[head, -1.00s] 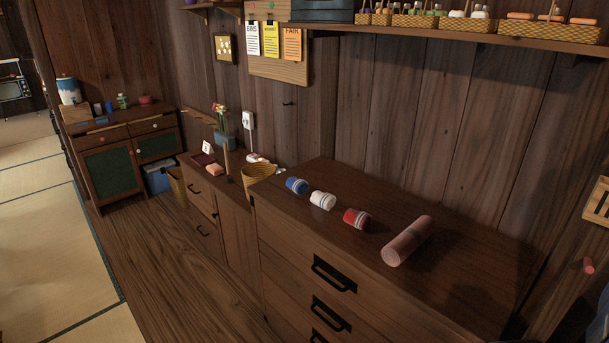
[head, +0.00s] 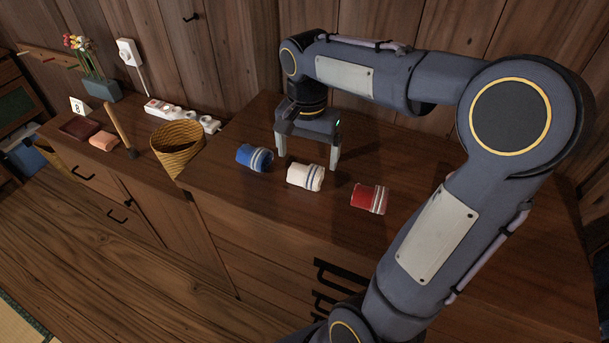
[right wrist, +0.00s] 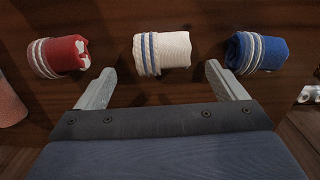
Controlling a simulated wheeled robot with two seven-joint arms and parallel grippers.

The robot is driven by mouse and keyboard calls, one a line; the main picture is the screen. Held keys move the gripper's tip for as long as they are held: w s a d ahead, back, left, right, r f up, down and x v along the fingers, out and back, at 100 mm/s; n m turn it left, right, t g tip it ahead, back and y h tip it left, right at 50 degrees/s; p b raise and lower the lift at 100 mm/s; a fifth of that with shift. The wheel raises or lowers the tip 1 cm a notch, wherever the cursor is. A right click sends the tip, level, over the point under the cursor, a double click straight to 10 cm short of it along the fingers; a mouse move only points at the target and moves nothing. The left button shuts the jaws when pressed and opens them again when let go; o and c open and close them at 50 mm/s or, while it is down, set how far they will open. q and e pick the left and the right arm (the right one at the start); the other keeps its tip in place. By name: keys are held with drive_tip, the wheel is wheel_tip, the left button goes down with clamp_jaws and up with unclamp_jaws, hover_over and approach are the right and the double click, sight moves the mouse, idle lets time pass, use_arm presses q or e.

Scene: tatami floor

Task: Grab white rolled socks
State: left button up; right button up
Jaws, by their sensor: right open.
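The white rolled socks (head: 306,176) with grey-blue stripes lie on the dresser top between the blue rolled socks (head: 254,157) and the red rolled socks (head: 370,198). My right gripper (head: 308,164) is open, fingers pointing down, just behind the white socks. In the right wrist view, the white socks (right wrist: 162,53) sit ahead of and between the two open fingertips (right wrist: 160,80), with nothing held. The red socks (right wrist: 60,57) are off the left finger and the blue socks (right wrist: 256,53) off the right finger. My left gripper is not in view.
A wicker basket (head: 178,148) stands left of the socks, near a white power strip (head: 182,115). The wooden wall (head: 235,55) rises close behind the dresser. The dresser top in front of the socks is clear.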

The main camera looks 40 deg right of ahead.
sight(305, 168)
drive_tip(key=f, duration=0.6)
drive_tip(key=shift+a+f, duration=0.15)
drive_tip(key=shift+a, duration=0.05)
drive_tip(key=c, duration=1)
drive_tip(key=shift+c, duration=0.2)
